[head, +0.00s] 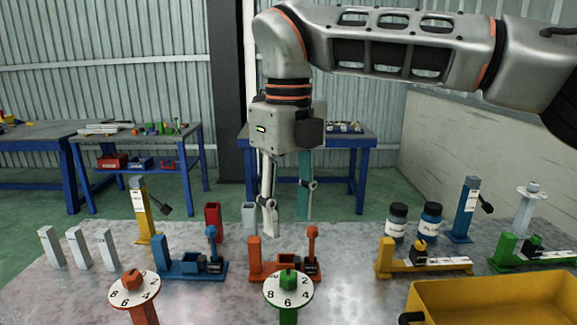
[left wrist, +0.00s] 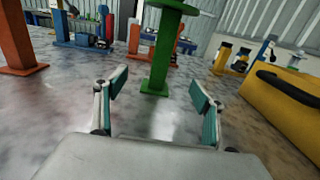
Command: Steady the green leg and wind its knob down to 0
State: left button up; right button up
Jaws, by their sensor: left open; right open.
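The green leg (head: 288,317) stands at the front middle of the bench, with a green knob (head: 288,280) on a white numbered dial (head: 275,291). The dial shows 8, 6, 4 and 2; I cannot tell the exact setting. In the left wrist view the green leg (left wrist: 163,55) stands upright on its square foot, its top cut off. My left gripper (left wrist: 159,86) is open and empty, its fingers short of the leg with one to each side. It is not in the head view. My right gripper (head: 287,224) is open and empty, pointing down above and behind the green leg.
An orange leg (head: 145,315) with a similar dial stands at left. An orange clamp (head: 262,272) sits just behind the green leg, a blue clamp (head: 180,271) left of it. A yellow bin (head: 500,305) fills the front right. Bottles (head: 396,220) stand farther back.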

pick_arm(q)
notch_tip(320, 180, up, 10)
dwell(0.6)
jog(key=shift+s, duration=0.1)
